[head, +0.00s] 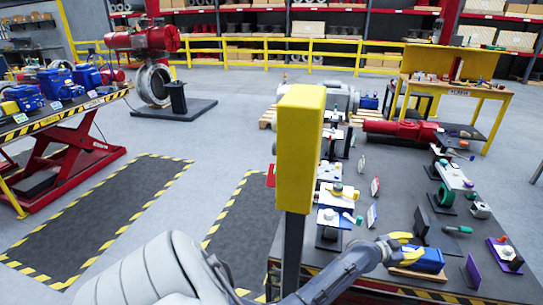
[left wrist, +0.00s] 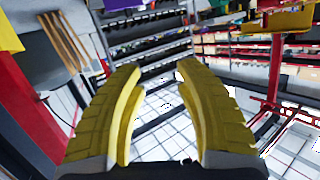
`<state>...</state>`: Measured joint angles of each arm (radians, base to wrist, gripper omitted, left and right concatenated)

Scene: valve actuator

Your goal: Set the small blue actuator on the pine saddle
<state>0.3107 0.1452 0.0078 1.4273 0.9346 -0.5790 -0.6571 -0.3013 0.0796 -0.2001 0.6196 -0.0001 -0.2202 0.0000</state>
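The small blue actuator (head: 430,260) is at the front right of the dark bench in the head view. A pale wooden strip, which looks like the pine saddle (head: 420,274), shows under it. The actuator appears to rest on it; the exact seating is too small to tell. My left gripper (head: 407,246) reaches in from the left, just left of the actuator, its yellow fingers overlapping the actuator's left end in the picture. In the left wrist view my left gripper (left wrist: 157,80) is open with nothing between its fingers. My right gripper is not in view.
A yellow-topped post (head: 300,150) stands in front of the bench's left part. A dark upright plate (head: 421,222) stands behind the actuator and a purple plate (head: 473,272) to its right. Valves on stands (head: 337,218) line the bench's left side.

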